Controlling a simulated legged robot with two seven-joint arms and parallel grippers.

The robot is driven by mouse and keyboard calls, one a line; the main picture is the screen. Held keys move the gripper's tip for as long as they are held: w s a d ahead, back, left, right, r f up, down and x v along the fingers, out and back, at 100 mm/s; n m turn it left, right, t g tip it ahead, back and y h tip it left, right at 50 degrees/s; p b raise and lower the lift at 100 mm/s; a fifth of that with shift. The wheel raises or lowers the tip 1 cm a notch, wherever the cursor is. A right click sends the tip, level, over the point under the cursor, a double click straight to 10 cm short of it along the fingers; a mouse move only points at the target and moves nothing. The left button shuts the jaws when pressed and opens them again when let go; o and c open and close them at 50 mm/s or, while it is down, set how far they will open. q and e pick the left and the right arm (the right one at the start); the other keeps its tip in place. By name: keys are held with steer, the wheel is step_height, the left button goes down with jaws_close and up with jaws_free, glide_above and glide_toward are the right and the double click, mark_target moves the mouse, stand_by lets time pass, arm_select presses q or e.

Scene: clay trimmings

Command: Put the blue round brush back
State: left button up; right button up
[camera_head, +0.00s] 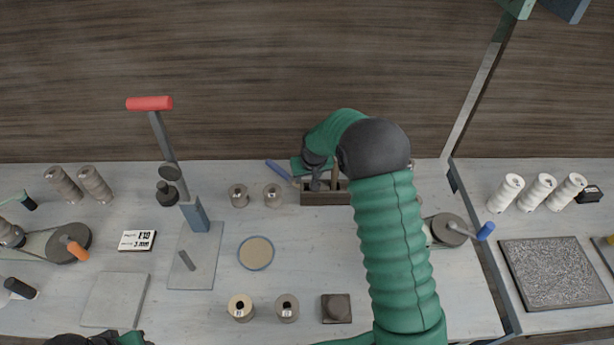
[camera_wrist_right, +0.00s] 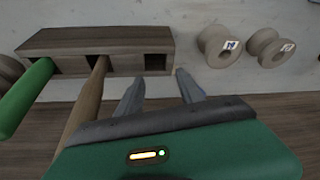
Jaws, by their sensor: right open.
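No blue handle shows in the wrist view. A dark and green part at the bottom left edge seems to be my left gripper (camera_head: 100,340); its fingers are hidden.
A wooden handle (camera_wrist_right: 85,100) and a green handle (camera_wrist_right: 25,95) stand in the rack's other slots. Spools (camera_head: 238,195) lie left of the rack. A round tan disc (camera_head: 256,253) lies in front. A red-handled lever press (camera_head: 165,140) stands further left.

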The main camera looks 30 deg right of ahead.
steer(key=v, duration=1.1)
steer(key=s+a+f+n, duration=0.1)
steer(key=s+a+f, duration=0.2)
steer(key=s+a, duration=0.4)
steer(key=s+a+f+n+g+y, duration=0.1)
steer(key=s+a+f+n, duration=0.1)
steer(key=s+a, duration=0.6)
steer(key=s, duration=0.6)
steer(key=shift+s+f+g+b, duration=0.2)
steer(key=shift+f+g+b, duration=0.1)
steer(key=shift+f+b, duration=0.1)
steer(key=shift+a, duration=0.3)
steer(key=shift+d, duration=0.15)
steer(key=shift+o, duration=0.5)
